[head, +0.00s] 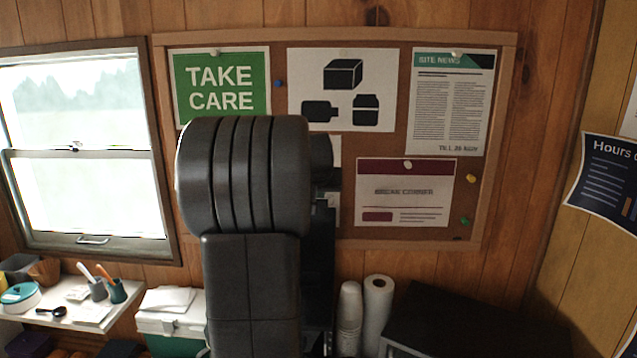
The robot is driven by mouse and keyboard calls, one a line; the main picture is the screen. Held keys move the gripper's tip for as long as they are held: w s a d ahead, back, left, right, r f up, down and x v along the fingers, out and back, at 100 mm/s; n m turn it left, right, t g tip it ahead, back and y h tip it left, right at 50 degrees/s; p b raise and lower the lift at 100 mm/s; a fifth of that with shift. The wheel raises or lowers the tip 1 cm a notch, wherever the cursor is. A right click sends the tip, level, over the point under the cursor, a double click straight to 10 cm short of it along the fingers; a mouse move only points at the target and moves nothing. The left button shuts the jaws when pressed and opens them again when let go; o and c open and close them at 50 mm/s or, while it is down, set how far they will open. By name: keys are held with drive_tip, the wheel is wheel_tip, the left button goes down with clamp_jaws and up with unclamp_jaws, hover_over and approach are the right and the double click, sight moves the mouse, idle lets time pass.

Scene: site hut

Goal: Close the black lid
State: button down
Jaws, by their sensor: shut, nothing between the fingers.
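A large black boxy shape (465,320) is at the bottom right, cut off by the lower edge of the head view. It may be the black lid or the box it belongs to. I cannot tell whether it is open or closed. My dark arm rises through the middle of the picture and covers part of the scene. My gripper does not show, so its place relative to the black shape cannot be seen.
A white roll (377,315) and a stack of white cups (348,318) stand just left of the black shape. A white and green box (172,325) is left of my arm. A shelf (60,318) with small items is below the window. A noticeboard (335,235) hangs behind.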

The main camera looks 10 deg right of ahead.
drive_tip(key=shift+w+d+f, duration=0.1)
drive_tip(key=shift+w+f, duration=0.2)
drive_tip(key=shift+w, duration=0.05)
drive_tip(key=shift+s+f+b, duration=0.1)
drive_tip(key=shift+s+b, duration=0.05)
drive_tip(key=shift+b, duration=0.2)
